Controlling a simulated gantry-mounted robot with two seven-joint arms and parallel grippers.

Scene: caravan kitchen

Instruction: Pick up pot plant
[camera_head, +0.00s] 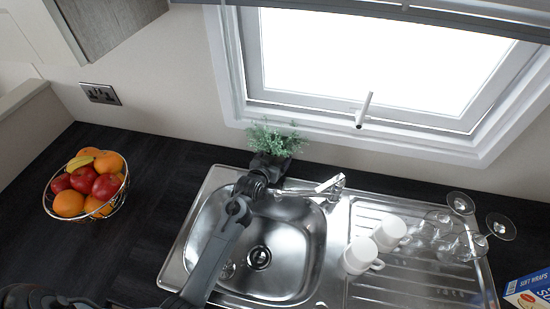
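The pot plant (275,138) has bushy green leaves and stands behind the sink, below the window. Its pot is hidden behind my arm and gripper. My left gripper (268,164) is right at the plant's base, just below the leaves. The arm reaches to it across the sink from the lower left. Its fingers are dark and mostly hidden, so I cannot tell whether they are open or shut on the pot. My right gripper is not in view.
A steel sink (310,240) with a tap (318,190) lies under my arm. White mugs (390,233) and stemmed glasses (440,240) are on the drainer. A wire fruit bowl (118,205) stands left, a box (530,290) lower right. The dark counter between bowl and sink is clear.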

